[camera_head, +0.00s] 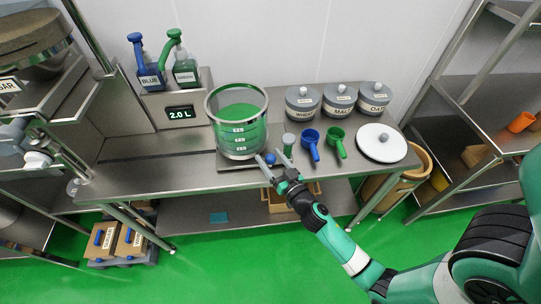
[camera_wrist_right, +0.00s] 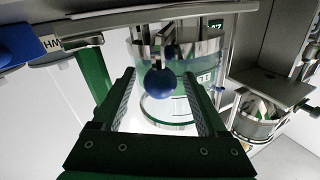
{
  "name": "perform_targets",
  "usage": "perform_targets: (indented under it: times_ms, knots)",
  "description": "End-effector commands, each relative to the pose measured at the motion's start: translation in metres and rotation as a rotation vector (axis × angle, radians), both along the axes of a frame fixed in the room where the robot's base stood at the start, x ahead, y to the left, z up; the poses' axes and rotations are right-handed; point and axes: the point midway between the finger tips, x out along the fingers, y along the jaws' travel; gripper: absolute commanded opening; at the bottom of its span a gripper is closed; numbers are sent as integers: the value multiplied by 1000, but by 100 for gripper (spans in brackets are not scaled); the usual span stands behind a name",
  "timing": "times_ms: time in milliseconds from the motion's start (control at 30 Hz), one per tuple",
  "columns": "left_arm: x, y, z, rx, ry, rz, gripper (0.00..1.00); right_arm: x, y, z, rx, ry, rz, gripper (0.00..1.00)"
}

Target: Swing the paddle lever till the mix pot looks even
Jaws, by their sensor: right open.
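The mix pot (camera_head: 239,142) is a clear cylinder with a metal rim and level marks, standing on the steel bench. Its contents look green; I cannot tell how even they are. The paddle lever ends in a blue ball knob (camera_head: 271,158) at the pot's front right. In the right wrist view the knob (camera_wrist_right: 160,82) hangs between the fingers, with the pot (camera_wrist_right: 168,112) behind it. My right gripper (camera_head: 269,158) is open around the knob, with a gap visible on each side in the right wrist view (camera_wrist_right: 159,76). My left gripper is out of view.
Blue (camera_head: 310,141) and green (camera_head: 337,142) scoops lie right of the lever, near a small clear container (camera_head: 288,142). A "2.0 L" display (camera_head: 180,113) is left of the pot.

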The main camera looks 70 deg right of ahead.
Motion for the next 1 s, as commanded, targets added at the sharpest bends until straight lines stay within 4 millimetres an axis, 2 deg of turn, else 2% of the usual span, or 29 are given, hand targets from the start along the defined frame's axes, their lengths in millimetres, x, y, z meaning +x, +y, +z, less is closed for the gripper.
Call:
perform_targets:
  times_ms: [267, 667, 1000]
  knots:
    - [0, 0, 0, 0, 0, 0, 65, 2, -1, 0, 0, 0, 0, 74]
    - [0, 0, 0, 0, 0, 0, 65, 2, -1, 0, 0, 0, 0, 2]
    - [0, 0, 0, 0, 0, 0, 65, 2, -1, 0, 0, 0, 0, 0]
